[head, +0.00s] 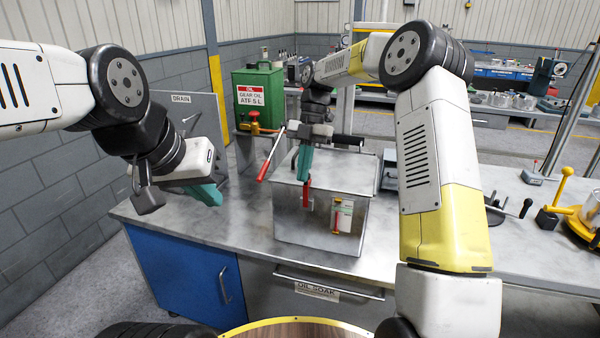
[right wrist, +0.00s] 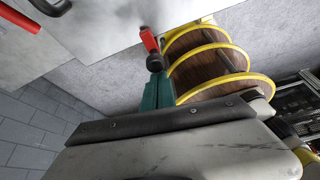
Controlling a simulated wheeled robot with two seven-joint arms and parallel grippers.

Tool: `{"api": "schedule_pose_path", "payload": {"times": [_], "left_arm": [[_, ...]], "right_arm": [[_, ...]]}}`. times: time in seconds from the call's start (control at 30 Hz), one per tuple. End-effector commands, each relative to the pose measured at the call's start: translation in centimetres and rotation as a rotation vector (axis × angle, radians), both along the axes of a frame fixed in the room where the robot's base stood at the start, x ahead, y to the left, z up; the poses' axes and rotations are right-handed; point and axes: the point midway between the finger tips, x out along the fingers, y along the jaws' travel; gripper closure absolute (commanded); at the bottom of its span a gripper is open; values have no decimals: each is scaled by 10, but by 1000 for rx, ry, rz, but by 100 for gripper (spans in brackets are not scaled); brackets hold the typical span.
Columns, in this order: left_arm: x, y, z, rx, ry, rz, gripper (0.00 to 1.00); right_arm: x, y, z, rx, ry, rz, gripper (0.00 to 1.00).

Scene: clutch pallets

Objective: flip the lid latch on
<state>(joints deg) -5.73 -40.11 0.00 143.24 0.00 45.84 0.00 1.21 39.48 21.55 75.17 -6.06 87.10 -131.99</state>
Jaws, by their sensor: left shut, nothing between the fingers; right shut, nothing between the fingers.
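A grey metal box (head: 290,219) with a closed sloping lid (head: 350,172) stands on the bench. A small red latch handle (head: 306,193) shows upright at its front left, and also in the right wrist view (right wrist: 150,40). My right gripper (head: 304,178) is shut and empty, its teal fingers pointing down at this red handle. The fingertips look to be at or touching it; the contact is not clear. Whether the latch is on cannot be told. My left gripper (head: 212,196) is shut and empty, left of the box over the bench's left part.
A red-handled lever (head: 271,158) stands close to the box's left side. A green gear oil can (head: 258,98) is behind. A red and yellow fitting (head: 337,218) is on the box front. The bench top (head: 180,211) is clear at the left.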

Motion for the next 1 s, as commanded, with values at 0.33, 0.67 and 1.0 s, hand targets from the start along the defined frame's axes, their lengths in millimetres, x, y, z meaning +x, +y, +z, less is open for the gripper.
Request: {"api": "schedule_pose_path", "payload": {"times": [0.33,0.67,1.0], "left_arm": [[0,0,0,0,0,0,100],[0,0,0,0,0,0,100],[0,0,0,0,0,0,100]], "right_arm": [[9,-3,2,-3,-7,-1,100],[12,-5,2,-5,-16,-6,100],[8,4,4,-6,-17,-5,100]]}}
